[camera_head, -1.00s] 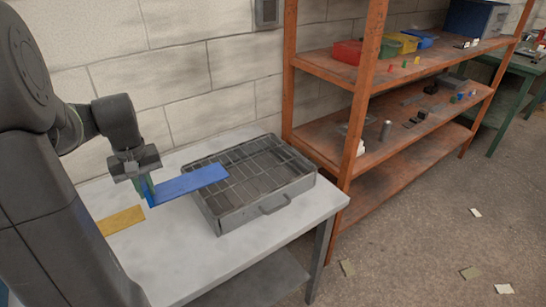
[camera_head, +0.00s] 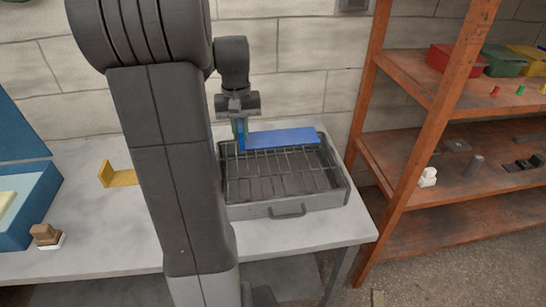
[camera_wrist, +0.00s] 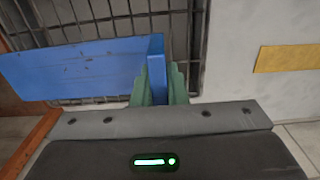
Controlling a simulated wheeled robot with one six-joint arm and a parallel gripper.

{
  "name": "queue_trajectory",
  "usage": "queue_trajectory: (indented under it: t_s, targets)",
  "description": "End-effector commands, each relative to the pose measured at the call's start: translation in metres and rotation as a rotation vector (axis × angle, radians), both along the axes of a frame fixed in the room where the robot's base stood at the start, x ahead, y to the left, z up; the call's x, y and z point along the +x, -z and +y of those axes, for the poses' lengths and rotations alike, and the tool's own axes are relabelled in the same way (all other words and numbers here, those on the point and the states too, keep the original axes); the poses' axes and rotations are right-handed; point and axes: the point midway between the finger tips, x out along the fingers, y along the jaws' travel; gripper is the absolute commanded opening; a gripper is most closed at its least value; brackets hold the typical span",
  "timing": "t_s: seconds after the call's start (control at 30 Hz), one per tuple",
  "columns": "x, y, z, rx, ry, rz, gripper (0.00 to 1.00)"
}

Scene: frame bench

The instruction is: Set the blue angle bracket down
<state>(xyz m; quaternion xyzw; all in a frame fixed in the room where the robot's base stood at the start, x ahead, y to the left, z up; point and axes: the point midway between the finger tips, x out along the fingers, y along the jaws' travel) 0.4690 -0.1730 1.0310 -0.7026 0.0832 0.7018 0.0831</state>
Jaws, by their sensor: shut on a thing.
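The blue angle bracket (camera_head: 284,138) is in my gripper (camera_head: 240,135), over the back part of a grey wire-topped tray (camera_head: 285,210) on the bench. My gripper points down and is shut on the bracket's short upright flange; the long flange reaches out to the right. In the wrist view, the blue bracket (camera_wrist: 75,70) stretches left from the green fingers (camera_wrist: 158,85), with the wire grid behind it. I cannot tell whether the bracket touches the grid.
A yellow angle bracket (camera_head: 118,177) lies on the pale bench (camera_head: 105,215) to the left. A blue open box (camera_head: 38,205) and a small brown-and-white object (camera_head: 47,236) are farther left. An orange shelf unit (camera_head: 425,120) stands right of the bench.

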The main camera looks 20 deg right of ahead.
Motion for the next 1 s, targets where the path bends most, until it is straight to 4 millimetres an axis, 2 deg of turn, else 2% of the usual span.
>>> queue_trajectory:
  t_s: [0.03,0.13,0.53,0.97,1.0]
  targets:
    - [-0.001,0.012,0.000,0.001,0.000,0.005,0.00]
    - [-0.001,0.030,0.000,0.001,0.000,0.005,0.00]
    - [-0.001,0.078,0.000,0.001,0.000,0.004,0.00]
    - [0.000,0.087,0.000,0.000,0.000,0.000,0.00]
    - [0.000,0.087,0.000,0.000,0.000,0.001,0.16]
